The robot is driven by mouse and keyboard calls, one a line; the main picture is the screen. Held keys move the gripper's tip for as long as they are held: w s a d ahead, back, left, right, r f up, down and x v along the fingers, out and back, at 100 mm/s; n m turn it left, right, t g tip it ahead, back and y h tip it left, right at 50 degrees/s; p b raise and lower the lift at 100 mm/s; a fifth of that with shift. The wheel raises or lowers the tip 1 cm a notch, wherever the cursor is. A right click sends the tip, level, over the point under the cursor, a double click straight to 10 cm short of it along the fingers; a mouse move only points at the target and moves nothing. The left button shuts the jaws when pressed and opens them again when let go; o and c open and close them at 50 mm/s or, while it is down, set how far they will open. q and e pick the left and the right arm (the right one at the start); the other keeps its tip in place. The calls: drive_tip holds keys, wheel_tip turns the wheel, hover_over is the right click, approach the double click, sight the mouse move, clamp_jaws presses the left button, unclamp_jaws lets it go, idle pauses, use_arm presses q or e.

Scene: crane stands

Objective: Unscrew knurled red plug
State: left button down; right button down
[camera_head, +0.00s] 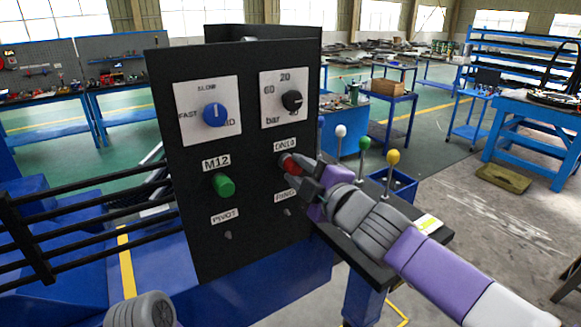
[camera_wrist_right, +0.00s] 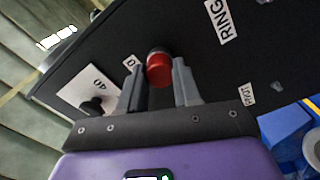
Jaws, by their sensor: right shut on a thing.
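The red plug (camera_head: 290,163) sits in the black panel (camera_head: 258,210) under the DN10 label, on the right half. My right gripper (camera_head: 297,180) reaches it from the lower right, and its fingers partly hide the plug. In the right wrist view the red plug (camera_wrist_right: 159,68) shows between the two grey fingertips, and the right gripper (camera_wrist_right: 159,85) is shut on it. The plug's far end is against or very near the panel; I cannot tell how deep it sits. Only a grey rounded part of my left arm shows at the bottom left; its gripper is out of view.
A green plug (camera_head: 223,185) sits under the M12 label. A blue knob (camera_head: 215,114) and a black knob (camera_head: 292,100) are above. Levers with white, green and yellow (camera_head: 393,157) balls stand right of the panel, close to my right arm. Black rails (camera_head: 80,220) run at the left.

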drive_tip(key=shift+n, duration=0.3)
drive_tip(key=n, duration=0.5)
drive_tip(key=c, duration=0.7)
unclamp_jaws()
drive_tip(key=shift+s, duration=0.1)
drive_tip(key=shift+c, duration=0.8)
